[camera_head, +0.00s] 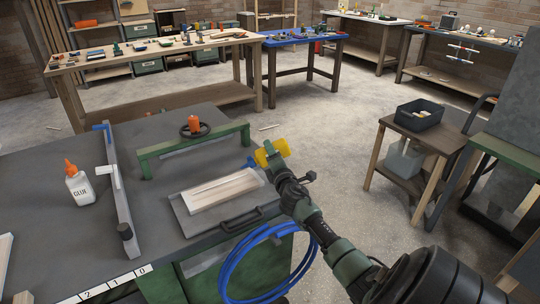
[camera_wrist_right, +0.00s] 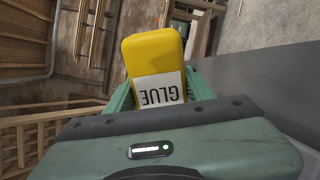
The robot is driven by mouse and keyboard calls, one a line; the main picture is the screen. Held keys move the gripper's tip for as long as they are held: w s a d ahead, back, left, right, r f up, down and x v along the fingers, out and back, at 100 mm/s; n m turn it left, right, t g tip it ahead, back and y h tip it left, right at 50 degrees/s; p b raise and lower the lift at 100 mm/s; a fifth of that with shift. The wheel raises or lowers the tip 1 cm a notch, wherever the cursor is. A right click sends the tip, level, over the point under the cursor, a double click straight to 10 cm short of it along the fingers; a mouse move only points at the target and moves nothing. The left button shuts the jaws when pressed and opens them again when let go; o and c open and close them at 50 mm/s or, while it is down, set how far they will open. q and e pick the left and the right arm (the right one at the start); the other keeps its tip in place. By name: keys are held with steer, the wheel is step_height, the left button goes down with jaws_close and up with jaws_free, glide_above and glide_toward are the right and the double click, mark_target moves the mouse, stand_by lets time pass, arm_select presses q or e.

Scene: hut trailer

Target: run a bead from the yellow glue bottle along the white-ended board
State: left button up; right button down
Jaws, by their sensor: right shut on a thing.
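The yellow glue bottle (camera_head: 264,153) is held in my right gripper (camera_head: 275,158), above the bench's right edge. It lies tilted, with a small blue part at its left end. In the right wrist view the bottle (camera_wrist_right: 153,55) sits between the green fingers (camera_wrist_right: 158,92), its GLUE label upside down. A pale board (camera_head: 222,189) lies on a grey plate with a handle, just left of and below the bottle; bottle and board are apart. Another pale board (camera_head: 5,255) is cut off at the left edge. I cannot tell clearly which has white ends. My left gripper is out of view.
A white glue bottle with an orange cap (camera_head: 79,184) stands on the bench at left. A grey fence (camera_head: 118,190) and a green rail (camera_head: 193,147) with an orange knob rise from the bench. A blue hose (camera_head: 232,266) hangs at the front.

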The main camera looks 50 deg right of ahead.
steer(key=shift+s+d+f+m+b, duration=0.2)
steer(key=shift+f+m+b, duration=0.2)
steer(key=shift+m, duration=0.15)
steer(key=shift+s+d+f+m+b, duration=0.1)
steer(key=shift+d+f+m+b, duration=0.1)
steer(key=shift+f+m+b, duration=0.3)
steer(key=shift+w+r+m+p, duration=0.1)
steer(key=shift+r+m+p, duration=0.35)
steer(key=shift+r+p, duration=0.2)
steer(key=shift+r+m+p, duration=0.65)
steer(key=shift+r+m, duration=0.1)
steer(key=shift+m, duration=0.55)
